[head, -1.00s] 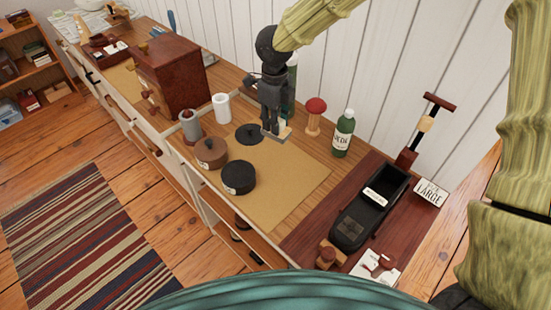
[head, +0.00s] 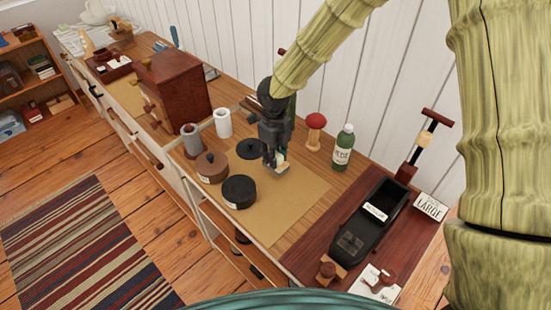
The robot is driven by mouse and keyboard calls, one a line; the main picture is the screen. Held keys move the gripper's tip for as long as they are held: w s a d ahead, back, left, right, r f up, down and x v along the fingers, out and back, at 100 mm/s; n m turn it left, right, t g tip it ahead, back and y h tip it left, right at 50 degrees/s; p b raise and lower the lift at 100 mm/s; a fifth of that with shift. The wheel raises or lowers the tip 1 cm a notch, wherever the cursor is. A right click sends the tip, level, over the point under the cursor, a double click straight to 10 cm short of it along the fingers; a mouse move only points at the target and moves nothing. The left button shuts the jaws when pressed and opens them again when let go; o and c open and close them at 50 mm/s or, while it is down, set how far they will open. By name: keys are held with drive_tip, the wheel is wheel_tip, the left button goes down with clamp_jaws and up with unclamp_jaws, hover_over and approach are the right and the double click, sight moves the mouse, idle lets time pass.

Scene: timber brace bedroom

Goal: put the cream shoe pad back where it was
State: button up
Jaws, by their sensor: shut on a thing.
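My gripper (head: 276,165) is shut on a small cream piece (head: 282,158), which looks like the cream shoe pad. It is mostly hidden by the fingers. The gripper points down over the tan mat (head: 290,205) on the long bench. It is right of the flat black disc (head: 251,149) and beyond the black round tin (head: 239,191). I cannot tell whether the pad touches the mat.
A brown round tin (head: 212,166), grey cylinder (head: 191,139) and white cylinder (head: 223,122) stand left. A red-topped mushroom (head: 314,131) and green bottle (head: 343,148) stand behind right. A black shoe-shaped device (head: 371,218) lies at right. The mat's right part is clear.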

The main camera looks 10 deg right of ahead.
drive_tip(key=shift+f, duration=1)
drive_tip(key=shift+f, duration=0.1)
drive_tip(key=o, duration=0.9)
wheel_tip(320, 180, up, 12)
drive_tip(key=shift+r+b, duration=0.15)
drive_tip(key=shift+b, duration=0.65)
